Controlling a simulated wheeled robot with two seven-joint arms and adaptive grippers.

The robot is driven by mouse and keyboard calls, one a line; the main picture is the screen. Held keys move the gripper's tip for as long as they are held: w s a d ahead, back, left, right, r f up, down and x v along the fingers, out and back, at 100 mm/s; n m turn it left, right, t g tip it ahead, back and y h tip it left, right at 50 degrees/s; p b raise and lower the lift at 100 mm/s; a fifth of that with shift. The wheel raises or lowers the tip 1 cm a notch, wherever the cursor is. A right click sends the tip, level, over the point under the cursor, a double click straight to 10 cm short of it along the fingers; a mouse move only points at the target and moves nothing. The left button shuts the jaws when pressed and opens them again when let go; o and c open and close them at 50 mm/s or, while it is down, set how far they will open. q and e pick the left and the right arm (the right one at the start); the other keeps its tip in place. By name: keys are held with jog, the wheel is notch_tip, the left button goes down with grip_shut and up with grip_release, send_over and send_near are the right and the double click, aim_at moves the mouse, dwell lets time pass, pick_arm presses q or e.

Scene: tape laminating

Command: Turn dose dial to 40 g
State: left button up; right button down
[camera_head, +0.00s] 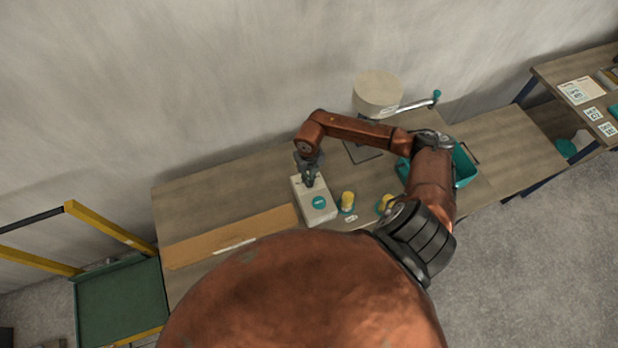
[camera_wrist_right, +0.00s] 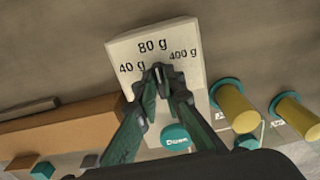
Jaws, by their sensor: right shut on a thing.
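A pale dose box (camera_head: 318,212) stands on the table, with a teal round button on its near part. In the right wrist view, the box face (camera_wrist_right: 190,65) carries the labels 40 g at left, 80 g at the top and 400 g at right. My right gripper (camera_head: 309,182) reaches down onto the box from above. In the wrist view its fingers (camera_wrist_right: 160,78) are closed on the small dark dial (camera_wrist_right: 157,69) below the labels. The fingers hide most of the dial; its visible tip seems to point up towards 80 g. My left gripper is not in view.
Two yellow cylinders with teal bases (camera_head: 348,202) (camera_head: 386,203) stand right of the box. A brown board (camera_head: 230,237) lies to the left. A pale drum with a crank (camera_head: 377,92) stands behind, and a teal bin (camera_head: 464,166) is at the right. The table's back left is clear.

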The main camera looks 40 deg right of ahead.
jog(key=n+b, duration=0.2)
jog(key=n, duration=0.1)
jog(key=shift+f+b, duration=0.15)
jog(key=shift+b, duration=0.25)
jog(key=n+b, duration=0.2)
jog(key=n, duration=0.1)
jog(key=n+b, duration=0.2)
jog(key=n, duration=0.1)
jog(key=shift+a, duration=0.1)
jog(key=shift+n+b, duration=1)
jog(key=shift+n, duration=0.3)
jog(key=shift+r, duration=0.2)
jog(key=c, duration=2)
grip_release()
jog(key=shift+a, duration=0.1)
jog(key=shift+c, duration=0.2)
